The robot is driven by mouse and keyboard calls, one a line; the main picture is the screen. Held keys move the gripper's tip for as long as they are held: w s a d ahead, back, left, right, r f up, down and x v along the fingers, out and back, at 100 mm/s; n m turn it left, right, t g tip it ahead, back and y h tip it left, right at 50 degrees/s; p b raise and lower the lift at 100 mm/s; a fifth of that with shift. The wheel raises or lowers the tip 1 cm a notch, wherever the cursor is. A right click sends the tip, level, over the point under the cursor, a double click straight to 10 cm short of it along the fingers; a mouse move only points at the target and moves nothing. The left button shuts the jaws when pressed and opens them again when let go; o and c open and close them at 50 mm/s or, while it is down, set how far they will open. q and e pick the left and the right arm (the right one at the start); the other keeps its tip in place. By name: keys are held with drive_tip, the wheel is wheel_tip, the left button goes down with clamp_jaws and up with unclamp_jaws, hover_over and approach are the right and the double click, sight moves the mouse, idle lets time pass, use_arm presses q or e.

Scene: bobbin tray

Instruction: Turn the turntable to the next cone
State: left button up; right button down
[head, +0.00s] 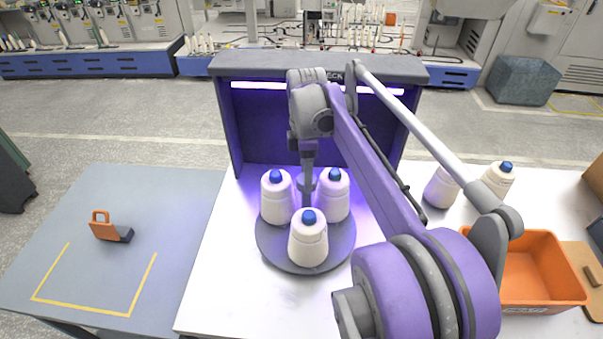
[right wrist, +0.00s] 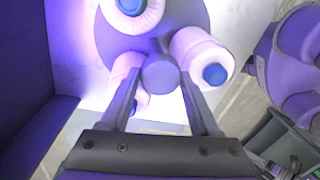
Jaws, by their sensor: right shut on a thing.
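The grey round turntable (head: 342,246) stands on the white table and bears three white cones with blue tips: one at the front (head: 308,243), one at the back left (head: 276,203) and one at the back right (head: 334,201). A grey knob (right wrist: 160,73) rises at its centre, between the cones. My right gripper (head: 307,180) reaches down from above between the two back cones. In the right wrist view its two fingers lie on either side of the knob, shut on it. My left gripper is not in view.
A dark booth (head: 225,125) with a lit purple inside stands behind the turntable. Two more cones (head: 440,190) (head: 497,178) and an orange bin (head: 525,300) are at the right. An orange-handled block (head: 112,232) lies on the grey left table near a yellow outline.

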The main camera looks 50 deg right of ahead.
drive_tip(key=shift+n, duration=1.7)
drive_tip(key=shift+a+n+h, duration=0.1)
drive_tip(key=shift+n+h, duration=0.3)
drive_tip(key=shift+n, duration=3.1)
drive_tip(key=shift+c, duration=0.6)
unclamp_jaws()
wheel_tip(320, 180, up, 11)
drive_tip(key=shift+w+p, duration=0.45)
